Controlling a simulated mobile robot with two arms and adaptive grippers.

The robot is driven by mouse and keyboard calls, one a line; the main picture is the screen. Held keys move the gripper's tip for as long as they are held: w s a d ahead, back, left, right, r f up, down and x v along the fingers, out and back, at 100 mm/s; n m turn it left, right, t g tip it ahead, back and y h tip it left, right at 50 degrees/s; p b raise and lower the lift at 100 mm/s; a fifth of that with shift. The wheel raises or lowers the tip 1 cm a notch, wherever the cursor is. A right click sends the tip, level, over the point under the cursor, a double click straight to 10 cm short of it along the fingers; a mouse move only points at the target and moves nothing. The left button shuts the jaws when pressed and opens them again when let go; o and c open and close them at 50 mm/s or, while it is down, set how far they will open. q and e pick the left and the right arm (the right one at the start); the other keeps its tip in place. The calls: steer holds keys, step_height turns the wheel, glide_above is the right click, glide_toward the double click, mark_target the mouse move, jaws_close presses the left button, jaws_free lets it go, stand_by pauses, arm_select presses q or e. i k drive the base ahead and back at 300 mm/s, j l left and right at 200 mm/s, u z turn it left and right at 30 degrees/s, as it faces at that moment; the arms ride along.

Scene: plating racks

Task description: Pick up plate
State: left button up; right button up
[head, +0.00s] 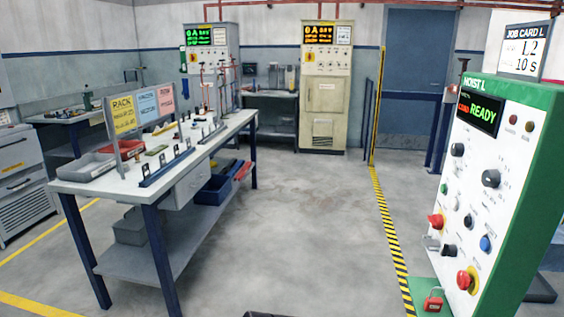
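A long white-topped workbench (215,143) with blue legs stands left of centre. Small dark upright pieces with pale faces stand in a row by a blue rail (170,167) along its front edge; they may be plates, but are too small to tell. A small flat olive piece (157,150) lies on the bench behind them. Thin red-topped racks or stands (205,85) rise at the bench's far end. Neither of my grippers is in view.
Trays (85,167) and a yellow, blue and pink sign board (143,108) occupy the bench's near end. A green-edged hoist panel (468,195) reading READY stands close at right. Open grey floor (290,220) lies between, with a yellow-black stripe (391,236). Cabinets stand behind.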

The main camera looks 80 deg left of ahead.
mark_target(146, 173)
steer(key=u, duration=3.7)
steer(key=i+j, duration=0.2)
steer(key=i+j+z, duration=0.1)
steer(key=j, duration=0.3)
steer(key=i+j+z, duration=0.1)
steer(key=i+j, duration=0.35)
steer(key=j, duration=0.2)
steer(key=i+j+z, duration=0.1)
steer(key=j, duration=0.25)
steer(key=i+j, duration=0.25)
steer(key=j+z, duration=0.05)
steer(key=j, duration=0.05)
